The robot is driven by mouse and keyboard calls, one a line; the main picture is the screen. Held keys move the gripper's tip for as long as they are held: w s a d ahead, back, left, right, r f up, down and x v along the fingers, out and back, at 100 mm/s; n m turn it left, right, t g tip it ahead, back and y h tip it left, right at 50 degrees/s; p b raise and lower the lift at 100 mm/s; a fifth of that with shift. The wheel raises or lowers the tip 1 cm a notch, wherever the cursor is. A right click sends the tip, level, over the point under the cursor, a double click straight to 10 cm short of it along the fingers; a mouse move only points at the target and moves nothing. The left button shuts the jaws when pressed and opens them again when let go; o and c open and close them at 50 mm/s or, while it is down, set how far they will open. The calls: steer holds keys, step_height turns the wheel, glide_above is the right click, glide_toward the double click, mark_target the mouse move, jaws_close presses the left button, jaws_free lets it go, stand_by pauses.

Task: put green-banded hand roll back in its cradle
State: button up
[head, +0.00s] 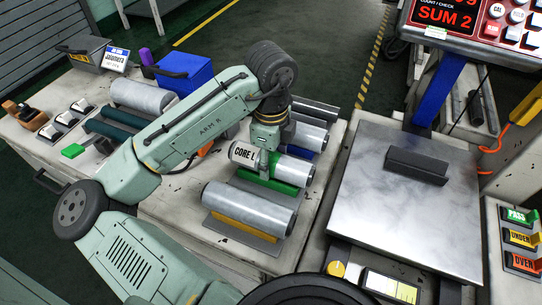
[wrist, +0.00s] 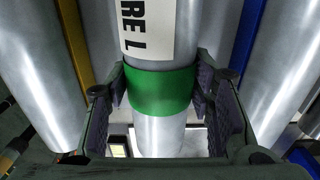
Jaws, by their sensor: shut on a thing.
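The green-banded hand roll (head: 291,171) is a grey metal cylinder with a white label reading "CORE L". My gripper (head: 266,160) is shut on it from above. In the wrist view the green band (wrist: 160,92) lies between the two dark finger pads of my gripper (wrist: 162,88). The green-marked cradle (head: 264,184) shows as a green strip directly below the roll, between two neighbouring rolls. The roll lies roughly parallel to it; I cannot tell whether it touches the cradle. My gripper hides the roll's middle in the head view.
A larger roll on a yellow-marked cradle (head: 245,218) lies in front; a roll with a blue-marked cradle (head: 297,152) lies behind. Both are close beside the held roll. A scale plate (head: 400,215) with a dark block stands right. A blue box (head: 185,75) stands at the back left.

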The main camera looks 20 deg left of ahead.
steer(key=shift+f, duration=0.1)
steer(key=o, duration=1.5)
step_height(320, 180, up, 12)
